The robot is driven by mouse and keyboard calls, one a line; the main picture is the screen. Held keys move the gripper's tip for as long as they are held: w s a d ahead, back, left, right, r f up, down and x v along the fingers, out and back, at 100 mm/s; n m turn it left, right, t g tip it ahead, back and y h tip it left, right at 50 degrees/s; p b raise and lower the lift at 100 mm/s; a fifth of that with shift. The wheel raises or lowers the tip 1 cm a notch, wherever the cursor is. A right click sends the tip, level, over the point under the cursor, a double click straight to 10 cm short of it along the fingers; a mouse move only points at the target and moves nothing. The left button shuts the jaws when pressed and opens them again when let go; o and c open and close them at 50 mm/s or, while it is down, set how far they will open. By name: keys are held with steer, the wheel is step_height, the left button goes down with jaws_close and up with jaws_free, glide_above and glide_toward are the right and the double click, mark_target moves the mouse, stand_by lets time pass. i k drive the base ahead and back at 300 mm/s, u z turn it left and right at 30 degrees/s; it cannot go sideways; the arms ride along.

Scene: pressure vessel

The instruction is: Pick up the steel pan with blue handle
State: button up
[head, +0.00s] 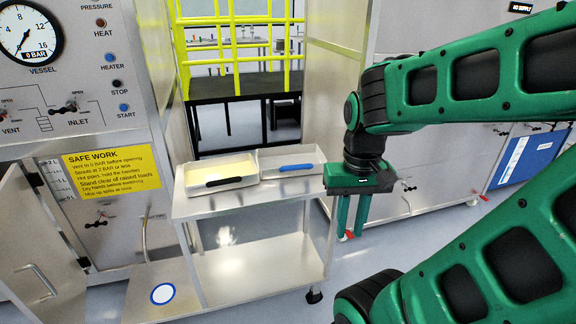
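The steel pan with the blue handle (291,158) stands on the right part of a steel cart's top shelf (240,202). Its blue handle (296,167) lies along the front side, facing me. A similar pan with a black handle (217,168) stands directly to its left and holds something pale yellow. My gripper (352,216) points down to the right of the cart's right end, apart from both pans. Its two green fingers have a gap between them and nothing shows in it.
The cart has a bare lower shelf (262,270). At left stands a steel cabinet with a gauge (27,35), a yellow safety sign (112,170) and an open door (38,255). A yellow railing (232,45) stands behind. A steel panel (395,165) stands behind my gripper.

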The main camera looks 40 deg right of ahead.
mark_target(272, 163)
steer(key=u, duration=0.05)
steer(key=k, duration=0.6)
steer(key=z, duration=0.4)
steer(key=i, duration=0.65)
steer(key=z, duration=0.45)
steer(key=i, duration=1.15)
steer(key=u, duration=0.15)
